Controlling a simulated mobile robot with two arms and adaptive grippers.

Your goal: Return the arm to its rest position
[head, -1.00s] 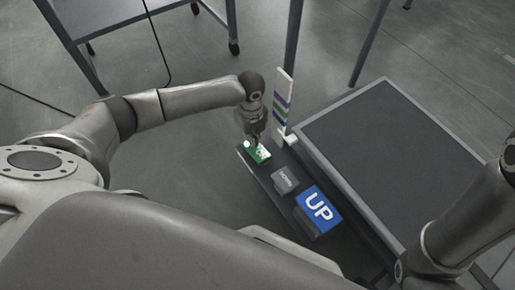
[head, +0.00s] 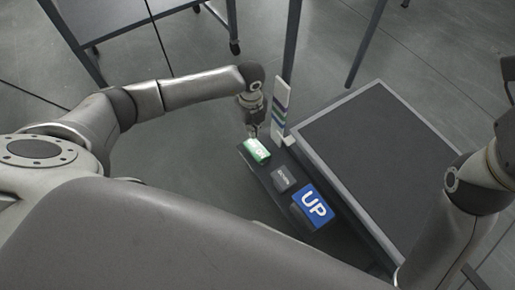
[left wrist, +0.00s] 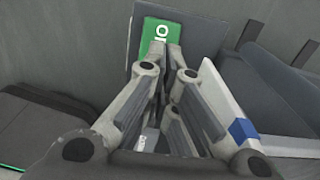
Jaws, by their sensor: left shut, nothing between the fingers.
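My left arm comes in from the left in the head view. Its gripper (head: 253,133) is just above the near edge of a green button block (head: 257,151) with white lettering, at the far end of a dark control panel (head: 265,177). In the left wrist view the fingers (left wrist: 165,50) are closed together and empty, with the green block (left wrist: 152,33) just beyond their tips. Whether they touch it, I cannot tell. My right arm shows at the right of the head view, but its gripper is out of view.
The panel also bears a grey button (head: 283,178) and a blue block marked UP (head: 314,206). A white post with coloured bands (head: 281,108) stands beside my left gripper. A dark-topped platform (head: 375,160) lies to the right. A grey table (head: 110,18) stands behind.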

